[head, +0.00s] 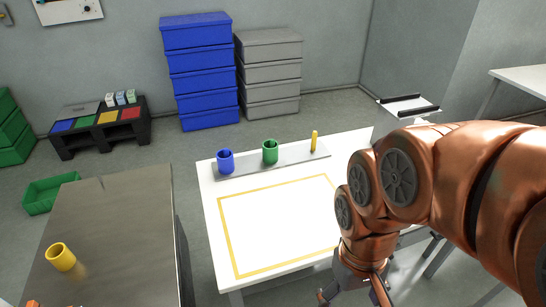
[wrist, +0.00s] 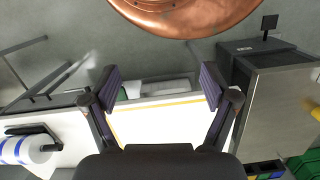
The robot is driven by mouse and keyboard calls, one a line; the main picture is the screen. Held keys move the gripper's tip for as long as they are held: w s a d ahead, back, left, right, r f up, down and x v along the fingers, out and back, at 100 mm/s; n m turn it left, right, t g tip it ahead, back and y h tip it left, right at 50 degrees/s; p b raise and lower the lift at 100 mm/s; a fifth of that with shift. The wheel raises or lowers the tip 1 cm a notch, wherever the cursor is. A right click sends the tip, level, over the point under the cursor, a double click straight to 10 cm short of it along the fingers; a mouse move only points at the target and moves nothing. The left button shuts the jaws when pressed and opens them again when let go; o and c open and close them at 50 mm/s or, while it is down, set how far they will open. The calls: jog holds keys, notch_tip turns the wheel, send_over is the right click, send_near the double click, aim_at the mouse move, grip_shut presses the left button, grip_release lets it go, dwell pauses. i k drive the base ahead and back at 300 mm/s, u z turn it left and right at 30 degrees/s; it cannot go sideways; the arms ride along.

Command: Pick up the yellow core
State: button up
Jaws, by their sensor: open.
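The yellow core (head: 60,257) is a short hollow cylinder on the metal top at the left of the head view, its open end showing. A yellow piece, probably the same core, shows at the right edge of the wrist view (wrist: 312,109). My gripper (head: 353,294) is at the front right of the white table, far to the right of the core. In the wrist view my gripper (wrist: 160,88) has its two fingers wide apart with nothing between them.
The metal top (head: 110,225) is mostly clear. On the white table (head: 275,225), a grey strip (head: 243,165) bears a blue core (head: 225,162), a green core (head: 269,152) and a bare yellow peg (head: 314,141). A striped roll (wrist: 30,150) hangs at left in the wrist view.

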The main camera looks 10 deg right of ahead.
aim_at(58, 254)
jog(key=u, duration=2)
jog(key=k, duration=1.15)
jog(key=u, duration=1.6)
jog(key=i, duration=1.65)
jog(key=z, duration=0.45)
jog(key=i, duration=1)
jog(key=z, duration=1.6)
jog(key=i, duration=0.65)
jog(key=z, duration=0.45)
